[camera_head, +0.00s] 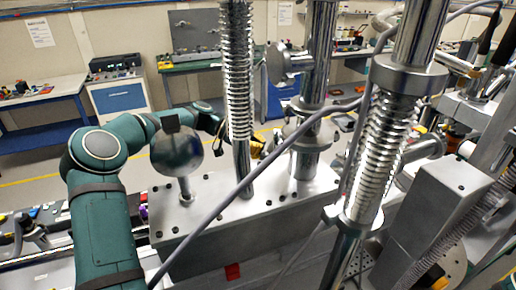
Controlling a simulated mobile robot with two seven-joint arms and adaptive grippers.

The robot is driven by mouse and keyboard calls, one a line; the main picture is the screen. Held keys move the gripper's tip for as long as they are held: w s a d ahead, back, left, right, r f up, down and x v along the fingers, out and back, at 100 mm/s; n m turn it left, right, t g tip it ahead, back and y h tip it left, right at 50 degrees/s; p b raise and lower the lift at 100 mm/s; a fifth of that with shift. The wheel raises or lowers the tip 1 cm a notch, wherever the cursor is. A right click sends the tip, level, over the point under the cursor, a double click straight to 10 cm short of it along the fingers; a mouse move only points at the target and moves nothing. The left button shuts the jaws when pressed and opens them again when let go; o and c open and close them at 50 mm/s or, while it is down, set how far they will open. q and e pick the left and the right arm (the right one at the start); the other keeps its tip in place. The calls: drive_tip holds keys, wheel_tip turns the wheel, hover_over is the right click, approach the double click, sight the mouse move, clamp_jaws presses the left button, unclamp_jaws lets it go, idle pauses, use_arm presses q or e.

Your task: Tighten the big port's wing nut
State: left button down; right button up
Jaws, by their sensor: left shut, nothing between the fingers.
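My left arm comes in from the left and reaches behind a polished sphere and a ribbed metal bellows. My left gripper (257,146) is partly hidden behind the bellows tube; only a small dark and yellow part shows, near a steel column. It is shut and empty. A thick steel column (305,150) with a flange and a round side port (283,63) stands just right of the gripper. I cannot make out a wing nut or tell which port is the big one. My right gripper is not in view.
The metal block (215,215) carries the polished sphere (176,152) and bellows (238,70).

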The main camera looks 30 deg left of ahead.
use_arm(q)
drive_tip(key=shift+d, duration=0.1)
drive_tip(key=c, duration=1)
unclamp_jaws()
drive_tip(key=o, duration=0.5)
drive_tip(key=shift+d, duration=0.1)
drive_tip(key=shift+g, duration=0.3)
drive_tip(key=v, duration=1.2)
